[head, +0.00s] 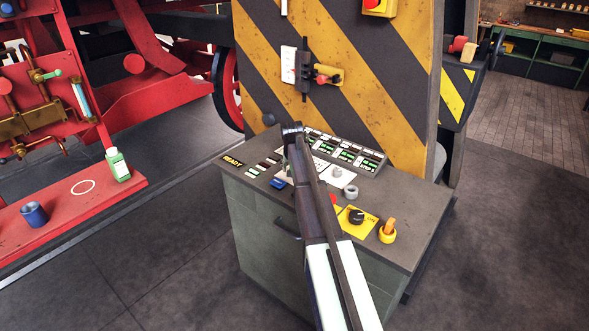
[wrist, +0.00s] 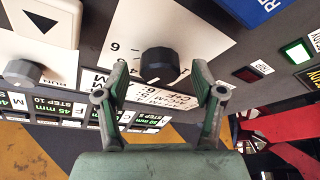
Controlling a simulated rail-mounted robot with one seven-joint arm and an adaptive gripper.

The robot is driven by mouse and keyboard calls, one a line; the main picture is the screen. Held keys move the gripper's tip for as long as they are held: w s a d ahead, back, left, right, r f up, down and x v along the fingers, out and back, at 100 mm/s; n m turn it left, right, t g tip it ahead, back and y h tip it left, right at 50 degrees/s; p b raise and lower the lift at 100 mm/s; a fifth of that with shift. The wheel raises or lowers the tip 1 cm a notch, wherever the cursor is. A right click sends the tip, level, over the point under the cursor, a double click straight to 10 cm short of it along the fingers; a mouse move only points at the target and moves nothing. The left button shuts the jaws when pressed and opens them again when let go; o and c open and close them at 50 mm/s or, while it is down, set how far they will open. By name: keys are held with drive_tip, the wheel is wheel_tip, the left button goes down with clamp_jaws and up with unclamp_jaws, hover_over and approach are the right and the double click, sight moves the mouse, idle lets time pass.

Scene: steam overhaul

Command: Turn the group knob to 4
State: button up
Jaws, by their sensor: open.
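A black ribbed knob (wrist: 158,65) stands on a white dial plate (wrist: 175,22) with printed numerals in the wrist view. The plate appears upside down; a 6 shows to the left of the knob and a 1 to the right. My gripper (wrist: 159,66) is open, one finger on each side of the knob with visible gaps. In the head view my gripper (head: 292,132) is over the back of the console top, and my arm hides the knob.
The console (head: 262,226) also carries a blue button (head: 278,183), a grey knob (head: 351,191), a black knob on a yellow plate (head: 356,215) and an orange-yellow control (head: 388,229). A striped panel (head: 345,60) rises behind. A white square button (wrist: 42,22) is near the dial.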

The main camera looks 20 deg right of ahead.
drive_tip(key=v, duration=1.1)
drive_tip(key=shift+s+r, duration=0.2)
drive_tip(key=shift+r, duration=0.15)
drive_tip(key=shift+a+f, duration=0.1)
drive_tip(key=shift+a, duration=0.1)
